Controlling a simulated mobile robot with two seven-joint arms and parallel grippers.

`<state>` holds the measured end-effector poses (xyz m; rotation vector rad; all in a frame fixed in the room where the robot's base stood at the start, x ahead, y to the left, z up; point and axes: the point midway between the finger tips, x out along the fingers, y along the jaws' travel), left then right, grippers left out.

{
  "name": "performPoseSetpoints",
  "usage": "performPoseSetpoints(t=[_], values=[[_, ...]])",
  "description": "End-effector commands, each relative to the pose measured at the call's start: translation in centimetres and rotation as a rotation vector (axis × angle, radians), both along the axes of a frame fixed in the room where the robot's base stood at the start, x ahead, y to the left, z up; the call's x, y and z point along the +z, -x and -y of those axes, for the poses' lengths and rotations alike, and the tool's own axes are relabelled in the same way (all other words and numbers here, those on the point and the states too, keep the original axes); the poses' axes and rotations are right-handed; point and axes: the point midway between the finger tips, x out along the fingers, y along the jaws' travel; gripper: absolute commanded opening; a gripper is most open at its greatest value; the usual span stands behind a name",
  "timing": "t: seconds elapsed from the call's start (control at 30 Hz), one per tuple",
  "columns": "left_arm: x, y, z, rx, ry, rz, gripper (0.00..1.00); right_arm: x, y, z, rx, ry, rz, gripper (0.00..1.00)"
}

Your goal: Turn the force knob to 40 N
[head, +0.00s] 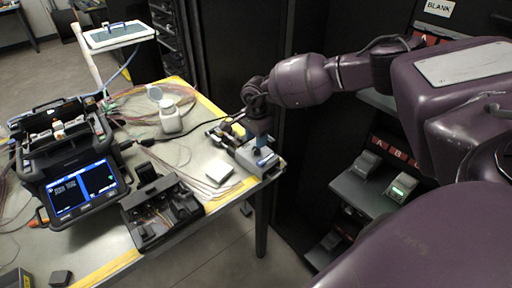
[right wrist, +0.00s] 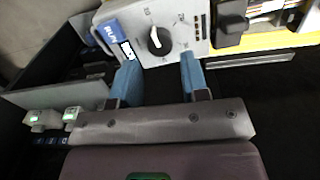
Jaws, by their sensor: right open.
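The force knob (right wrist: 160,41) is round and black with a white pointer mark, on the pale face of a small grey box. The box (head: 257,158) sits at the table's right corner in the head view. In the head view my right gripper (head: 262,139) is over the box and hides the knob. My left gripper is out of view.
A splicer with a lit screen (head: 84,190) stands on the left of the table, with a black open case (head: 160,213) beside it. A dark shelf (head: 372,186) with devices stands right.

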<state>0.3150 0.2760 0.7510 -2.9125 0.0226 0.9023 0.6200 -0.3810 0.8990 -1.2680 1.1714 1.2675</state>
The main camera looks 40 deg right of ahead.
Motion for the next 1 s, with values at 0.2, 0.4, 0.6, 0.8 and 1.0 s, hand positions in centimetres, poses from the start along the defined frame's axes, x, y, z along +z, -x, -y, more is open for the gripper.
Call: performPoseSetpoints(t=[0.2, 0.4, 0.6, 0.8, 1.0], values=[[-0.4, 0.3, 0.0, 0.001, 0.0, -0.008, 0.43, -3.0, 0.1, 0.0, -0.002, 0.0, -0.002, 0.41], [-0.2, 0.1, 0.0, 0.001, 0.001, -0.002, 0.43, -4.0, 0.0, -0.1, -0.001, -0.002, 0.0, 0.41], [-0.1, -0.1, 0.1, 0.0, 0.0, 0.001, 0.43, -4.0, 0.0, 0.0, -0.002, -0.002, 0.001, 0.41], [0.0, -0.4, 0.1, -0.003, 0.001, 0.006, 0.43, -4.0, 0.0, 0.0, -0.002, -0.001, 0.0, 0.23], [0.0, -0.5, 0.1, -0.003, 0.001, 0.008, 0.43, -4.0, 0.0, 0.0, -0.004, -0.001, 0.0, 0.07]])
